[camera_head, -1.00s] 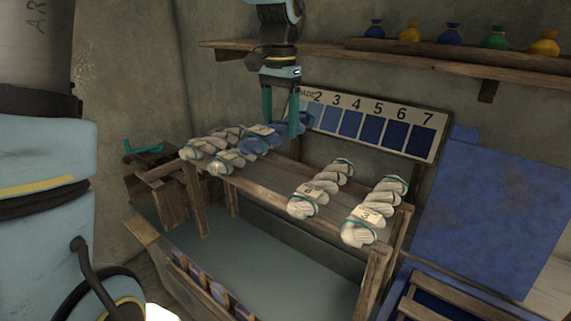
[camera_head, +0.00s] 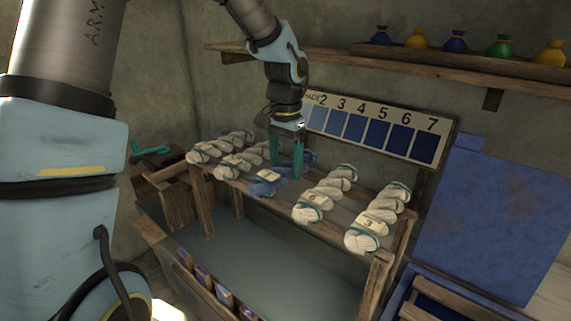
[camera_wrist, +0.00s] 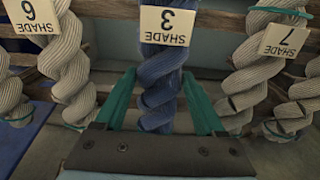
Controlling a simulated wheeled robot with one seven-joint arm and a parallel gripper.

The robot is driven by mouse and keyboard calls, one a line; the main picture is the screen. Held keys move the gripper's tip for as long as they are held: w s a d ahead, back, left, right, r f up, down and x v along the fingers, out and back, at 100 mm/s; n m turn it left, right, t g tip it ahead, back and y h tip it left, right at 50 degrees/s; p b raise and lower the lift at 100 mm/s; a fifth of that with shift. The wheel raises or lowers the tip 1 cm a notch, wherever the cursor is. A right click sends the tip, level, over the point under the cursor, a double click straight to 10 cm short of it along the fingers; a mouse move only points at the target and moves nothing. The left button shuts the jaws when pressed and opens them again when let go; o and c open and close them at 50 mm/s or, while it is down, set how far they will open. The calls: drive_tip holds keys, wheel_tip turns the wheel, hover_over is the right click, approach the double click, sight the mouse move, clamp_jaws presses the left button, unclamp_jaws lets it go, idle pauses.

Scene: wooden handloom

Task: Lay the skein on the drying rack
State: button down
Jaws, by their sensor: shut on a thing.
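The blue skein (camera_head: 265,186) is twisted and carries a paper tag. In the wrist view the blue skein (camera_wrist: 162,75) runs between the two teal fingers, and its tag reads "SHADE 3". My gripper (camera_head: 287,172) is shut on it, pointing down over the wooden rack (camera_head: 335,228). The skein is at the rack top, in the gap between pale skeins; whether it rests on the slats I cannot tell. My gripper (camera_wrist: 162,105) hides part of the skein in the head view.
Pale skeins (camera_head: 230,158) lie left of the blue one, and others (camera_head: 325,195) lie right, close by. A shade chart (camera_head: 370,127) stands behind. A shelf with dye bags (camera_head: 455,42) runs above. A grey-blue basin (camera_head: 255,262) lies below the rack.

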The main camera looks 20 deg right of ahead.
sight(286, 165)
unclamp_jaws()
drive_tip(key=shift+f, duration=0.1)
wheel_tip(286, 165, up, 12)
drive_tip(key=b, duration=0.2)
drive_tip(key=s+a+f+n, duration=0.1)
drive_tip(key=a+f+n, duration=0.2)
drive_tip(key=a, duration=0.7)
drive_tip(key=s+a+f+n+t, duration=0.1)
drive_tip(key=a+f+n, duration=0.3)
drive_tip(key=a, duration=0.6)
drive_tip(key=s+a+f+n, duration=0.2)
drive_tip(key=a+f+n, duration=0.2)
drive_tip(key=a, duration=0.5)
wheel_tip(286, 165, down, 3)
drive_tip(key=shift+s+a+r+t, duration=0.2)
drive_tip(key=shift+a+t, duration=0.1)
drive_tip(key=shift+a, duration=0.1)
